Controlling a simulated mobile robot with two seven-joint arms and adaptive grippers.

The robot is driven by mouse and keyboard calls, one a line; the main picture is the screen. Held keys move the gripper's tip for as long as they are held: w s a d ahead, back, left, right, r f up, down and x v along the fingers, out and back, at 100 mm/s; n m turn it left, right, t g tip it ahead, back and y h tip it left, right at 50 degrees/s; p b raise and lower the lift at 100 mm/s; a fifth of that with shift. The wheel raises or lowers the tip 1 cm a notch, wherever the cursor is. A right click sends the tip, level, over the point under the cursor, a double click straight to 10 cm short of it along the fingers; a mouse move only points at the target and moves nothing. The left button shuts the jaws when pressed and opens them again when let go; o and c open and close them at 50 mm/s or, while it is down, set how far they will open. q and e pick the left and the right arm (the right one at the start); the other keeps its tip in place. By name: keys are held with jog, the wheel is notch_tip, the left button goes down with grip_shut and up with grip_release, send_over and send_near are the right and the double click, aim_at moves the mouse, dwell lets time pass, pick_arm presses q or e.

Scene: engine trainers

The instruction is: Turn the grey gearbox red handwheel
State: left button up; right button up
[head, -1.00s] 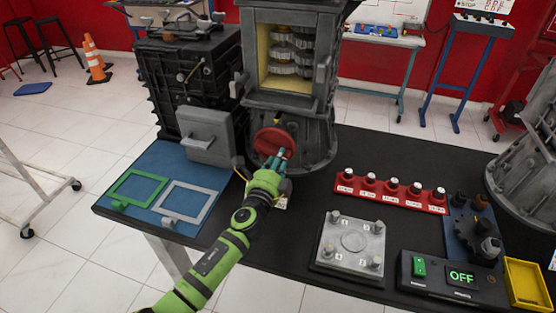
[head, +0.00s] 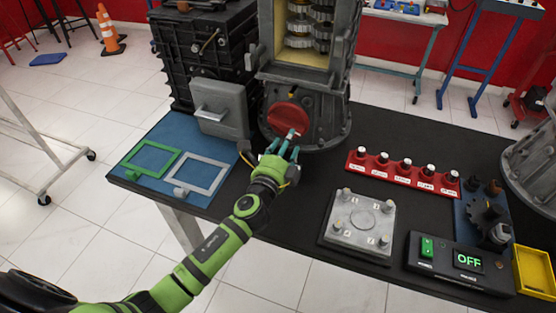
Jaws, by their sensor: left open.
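The grey gearbox (head: 303,80) stands at the back of the black table, with its gears showing through a cut-out window. Its red handwheel (head: 288,117) is low on the front face, with a pale handle knob at its lower right. My left gripper (head: 287,143) is just in front of and below the handwheel, its teal fingers apart and pointing at the wheel's lower part. I cannot tell whether the fingertips touch the wheel or its knob. My right gripper is not in view.
A black engine block (head: 205,65) with a grey box on its front stands left of the gearbox. A blue mat (head: 150,185) with green and grey frames lies at left. A red strip of knobs (head: 405,172), a grey plate (head: 360,222) and an OFF switch box (head: 460,262) occupy the right.

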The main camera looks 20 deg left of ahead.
pick_arm(q)
jog(key=s, duration=0.8)
jog(key=shift+a, duration=0.15)
jog(key=shift+s, duration=0.1)
